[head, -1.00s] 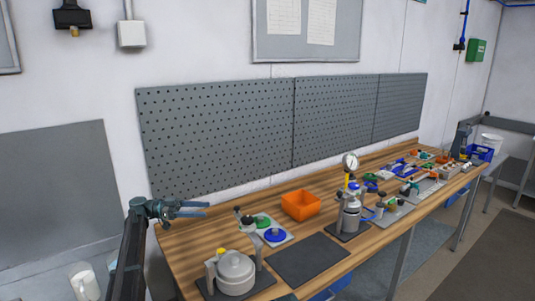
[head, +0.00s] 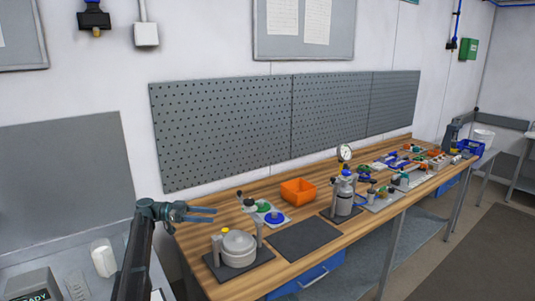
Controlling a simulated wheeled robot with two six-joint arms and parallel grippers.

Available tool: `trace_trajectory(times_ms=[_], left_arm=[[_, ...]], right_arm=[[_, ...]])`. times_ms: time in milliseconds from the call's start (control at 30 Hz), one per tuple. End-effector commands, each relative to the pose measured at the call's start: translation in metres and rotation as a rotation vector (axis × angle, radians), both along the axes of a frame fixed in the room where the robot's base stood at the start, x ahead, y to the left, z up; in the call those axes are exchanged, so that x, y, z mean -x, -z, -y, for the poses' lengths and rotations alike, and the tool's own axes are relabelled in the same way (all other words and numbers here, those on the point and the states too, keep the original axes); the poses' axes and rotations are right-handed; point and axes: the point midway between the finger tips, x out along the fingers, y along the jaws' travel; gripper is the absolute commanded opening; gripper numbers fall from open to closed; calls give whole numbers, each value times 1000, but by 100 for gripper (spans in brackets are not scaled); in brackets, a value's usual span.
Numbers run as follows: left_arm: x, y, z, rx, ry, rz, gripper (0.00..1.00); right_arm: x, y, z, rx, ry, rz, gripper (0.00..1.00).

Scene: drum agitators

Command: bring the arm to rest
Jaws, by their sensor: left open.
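My left gripper (head: 201,214) is at the end of my left arm (head: 139,255), which rises from the bottom of the head view. Its blue-grey fingers point right, apart and with nothing between them. It appears at the left end of the wooden workbench (head: 222,203), above or in front of its edge; I cannot tell the exact depth. My right gripper is not in view.
On the bench are a grey lidded pot (head: 238,245), a dark mat (head: 300,239), an orange bin (head: 297,191) and a metal vessel with a gauge (head: 343,192). Several small parts lie farther right. A white cylinder (head: 103,260) stands on a grey surface at left.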

Motion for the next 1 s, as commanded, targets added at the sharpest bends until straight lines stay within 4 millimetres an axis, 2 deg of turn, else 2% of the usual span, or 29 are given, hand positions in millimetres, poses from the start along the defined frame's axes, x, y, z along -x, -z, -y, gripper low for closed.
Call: trace_trajectory(times_ms=[267, 467, 567, 633, 733, 800, 867, 900, 1000], left_arm=[[32, 33, 50, -127, 19, -152, 65], [75, 75, 101, -300, 18, -333, 65], [112, 106, 134, -438, -1, -457, 65], [149, 134, 158, -569, -33, -561, 65], [207, 176, 183, -783, -123, -702, 65], [250, 204, 192, -941, -219, -784, 65], [285, 225, 193, -1069, -324, -834, 65], [306, 236, 191, -1145, -399, -856, 65], [347, 256, 180, -1291, -589, -874, 65]], right_arm=[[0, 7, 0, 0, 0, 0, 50], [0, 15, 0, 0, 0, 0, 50], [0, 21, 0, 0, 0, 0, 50], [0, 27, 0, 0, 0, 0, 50], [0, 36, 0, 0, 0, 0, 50], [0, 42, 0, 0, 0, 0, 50], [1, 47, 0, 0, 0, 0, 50], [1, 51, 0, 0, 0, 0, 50], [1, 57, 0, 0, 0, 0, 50]])
